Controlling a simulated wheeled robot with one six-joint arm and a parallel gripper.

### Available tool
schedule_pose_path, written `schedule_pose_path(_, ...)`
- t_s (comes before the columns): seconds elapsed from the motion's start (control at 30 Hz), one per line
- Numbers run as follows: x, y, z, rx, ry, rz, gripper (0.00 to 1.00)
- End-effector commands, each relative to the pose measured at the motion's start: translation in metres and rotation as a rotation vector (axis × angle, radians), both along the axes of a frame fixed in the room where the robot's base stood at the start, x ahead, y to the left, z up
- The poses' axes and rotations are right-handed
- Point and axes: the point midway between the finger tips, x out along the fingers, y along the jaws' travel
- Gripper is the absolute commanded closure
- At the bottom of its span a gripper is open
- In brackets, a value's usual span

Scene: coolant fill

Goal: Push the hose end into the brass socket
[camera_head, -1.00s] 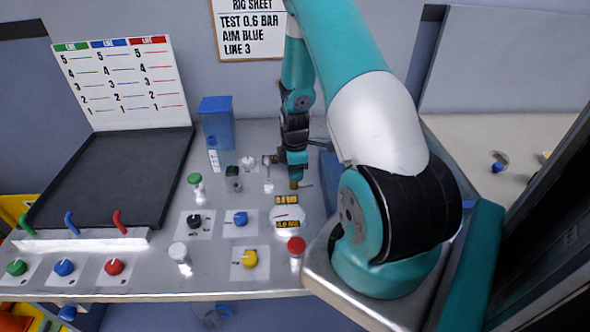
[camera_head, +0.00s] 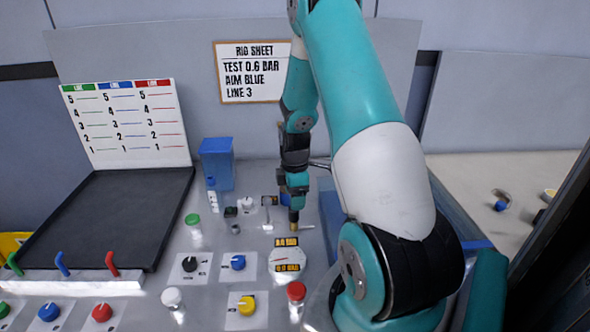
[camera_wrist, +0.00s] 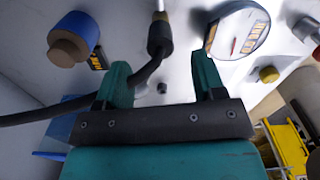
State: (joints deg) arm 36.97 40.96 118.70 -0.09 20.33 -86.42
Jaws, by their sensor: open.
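A black hose (camera_wrist: 35,115) comes in from the left in the wrist view. It runs past the left finger and curves up to a dark, brownish fitting (camera_wrist: 160,36) on a pale metal stem. The fitting lies beyond and between the fingertips of my gripper (camera_wrist: 160,78), which is open. In the head view my gripper (camera_head: 293,188) points down over a small brass-coloured piece (camera_head: 294,215) on the bench. I cannot tell which part is the hose end and which the socket, or how deep they sit together.
A round gauge (camera_head: 287,261) reading 0.0 BAR is in front of my gripper. Several knobs, including blue (camera_head: 238,262) and yellow (camera_head: 246,305), and capped posts, one red (camera_head: 296,291), stand nearby. A blue box (camera_head: 217,160) is behind left. The black tray (camera_head: 105,215) is bare.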

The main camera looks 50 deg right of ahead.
Motion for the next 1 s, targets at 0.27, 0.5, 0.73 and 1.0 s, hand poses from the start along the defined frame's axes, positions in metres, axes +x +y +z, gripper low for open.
schedule_pose_path(0.27, 0.001, -0.001, 0.069, -0.004, -0.005, 0.0, 0.37)
schedule_pose_path(0.5, 0.001, -0.001, 0.103, -0.001, -0.002, 0.0, 0.37)
schedule_pose_path(0.73, 0.0, 0.0, 0.109, 0.001, 0.001, 0.0, 0.37)
schedule_pose_path(1.0, 0.001, 0.001, 0.109, 0.0, 0.0, -0.011, 0.62)
